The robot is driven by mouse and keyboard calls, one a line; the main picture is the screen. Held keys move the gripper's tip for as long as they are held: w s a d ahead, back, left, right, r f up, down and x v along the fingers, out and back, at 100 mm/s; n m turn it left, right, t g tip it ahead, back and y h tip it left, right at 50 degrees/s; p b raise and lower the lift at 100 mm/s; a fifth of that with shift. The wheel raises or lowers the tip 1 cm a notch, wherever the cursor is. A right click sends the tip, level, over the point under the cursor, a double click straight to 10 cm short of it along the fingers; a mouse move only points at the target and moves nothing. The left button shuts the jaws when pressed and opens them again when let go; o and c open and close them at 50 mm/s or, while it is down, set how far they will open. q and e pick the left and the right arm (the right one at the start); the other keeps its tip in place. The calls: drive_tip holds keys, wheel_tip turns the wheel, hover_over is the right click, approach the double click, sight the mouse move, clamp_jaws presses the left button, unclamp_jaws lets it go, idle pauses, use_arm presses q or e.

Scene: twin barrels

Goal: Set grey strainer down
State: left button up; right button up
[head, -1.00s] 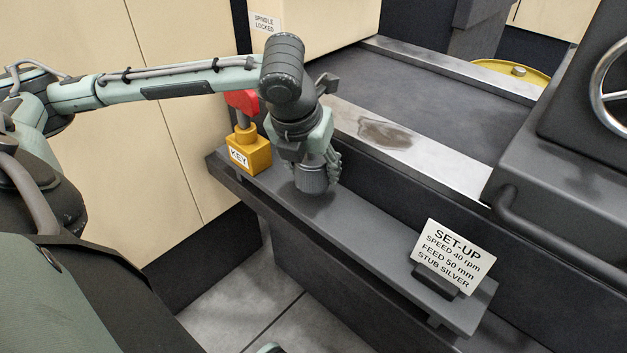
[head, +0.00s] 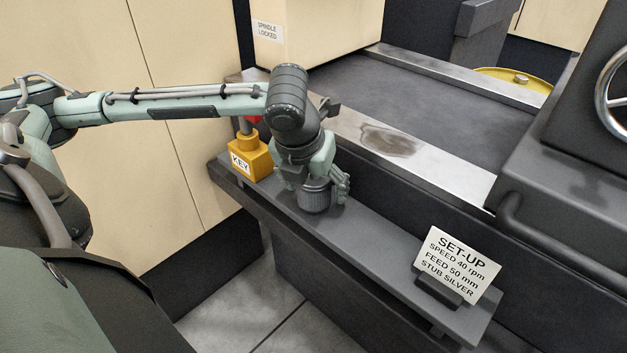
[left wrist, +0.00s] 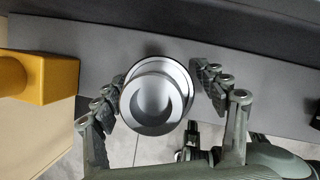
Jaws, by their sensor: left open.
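The grey strainer (head: 314,196) is a short ribbed cylinder at the left part of the dark narrow shelf (head: 375,245). It looks upright on the shelf. My left gripper (head: 322,186) is over it, pointing down, with its fingers around its sides. In the left wrist view the strainer (left wrist: 157,100) shows from above as a round rim with a hollow middle. My left gripper (left wrist: 160,96) is open there, one finger on each side. The right finger stands apart from the rim; the left finger is very close, and I cannot tell if it touches. My right gripper is not in view.
A yellow block marked KEY (head: 250,158), with a red-topped part mostly hidden by my arm, stands left of the strainer. A set-up card (head: 457,264) stands at the shelf's right end. The shelf between strainer and card is clear. A machine bed (head: 420,95) rises behind.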

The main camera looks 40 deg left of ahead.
sight(308, 188)
use_arm(q)
drive_tip(key=shift+r, duration=0.4)
drive_tip(key=p+v, duration=0.2)
drive_tip(key=v, duration=0.6)
drive_tip(key=shift+s+r, duration=0.1)
drive_tip(key=shift+r, duration=0.05)
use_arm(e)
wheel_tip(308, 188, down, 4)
use_arm(q)
drive_tip(key=shift+b+v, duration=1.5)
drive_tip(key=shift+b, duration=0.25)
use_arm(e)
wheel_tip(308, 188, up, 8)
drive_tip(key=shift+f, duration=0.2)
use_arm(q)
drive_tip(key=shift+s+d, duration=0.1)
drive_tip(key=shift+s, duration=0.1)
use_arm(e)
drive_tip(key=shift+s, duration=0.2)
